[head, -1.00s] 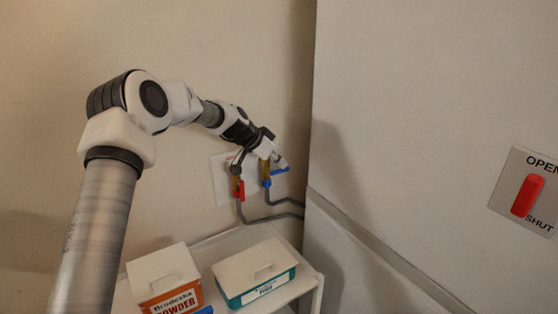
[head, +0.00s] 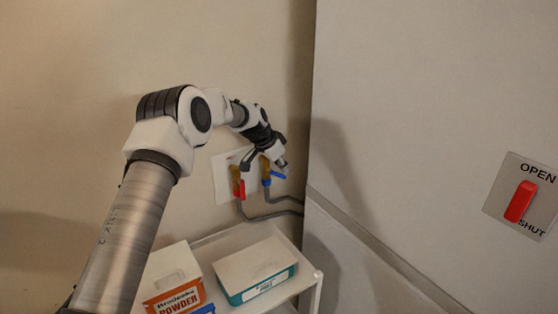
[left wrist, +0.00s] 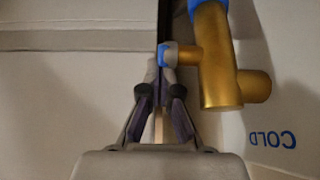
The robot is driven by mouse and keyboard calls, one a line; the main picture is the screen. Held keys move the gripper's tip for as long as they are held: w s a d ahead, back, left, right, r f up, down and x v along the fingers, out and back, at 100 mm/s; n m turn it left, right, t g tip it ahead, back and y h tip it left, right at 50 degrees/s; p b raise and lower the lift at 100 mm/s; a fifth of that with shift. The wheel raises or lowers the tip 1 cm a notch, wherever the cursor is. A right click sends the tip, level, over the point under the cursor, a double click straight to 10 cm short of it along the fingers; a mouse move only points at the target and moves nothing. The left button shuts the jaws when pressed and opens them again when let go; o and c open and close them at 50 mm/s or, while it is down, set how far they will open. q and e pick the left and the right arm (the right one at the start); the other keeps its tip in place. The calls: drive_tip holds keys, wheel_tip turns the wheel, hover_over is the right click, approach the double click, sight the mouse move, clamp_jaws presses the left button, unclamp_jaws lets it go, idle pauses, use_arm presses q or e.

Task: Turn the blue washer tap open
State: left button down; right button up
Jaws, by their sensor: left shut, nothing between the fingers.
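The blue tap is a brass valve with a blue lever (head: 278,175), on a white wall plate (head: 222,187). The lever points to the right, roughly level, in the head view. In the left wrist view its brass body (left wrist: 218,60) stands right of my fingers, with a blue-tipped side stem (left wrist: 163,54) at the fingertips. My left gripper (head: 283,163) is shut and empty, right at the blue tap; its fingertips also show in the left wrist view (left wrist: 162,72). Whether they touch the tap is unclear. My right gripper is out of view.
A red-handled tap (head: 239,188) is just left of the blue one. Grey hoses (head: 265,217) run rightward below. A shelf (head: 312,277) holds a powder box (head: 172,278) and a teal-and-white box (head: 255,270). A large pale panel (head: 400,120) with a red OPEN/SHUT switch (head: 520,202) stands right.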

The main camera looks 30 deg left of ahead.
use_arm(q)
drive_tip(key=shift+f+g+y+p, duration=0.3)
drive_tip(key=shift+f+g+y, duration=0.1)
drive_tip(key=shift+g, duration=0.4)
drive_tip(key=shift+w+f, duration=0.1)
drive_tip(key=shift+f, duration=0.1)
drive_tip(key=shift+r, duration=0.1)
idle(0.6)
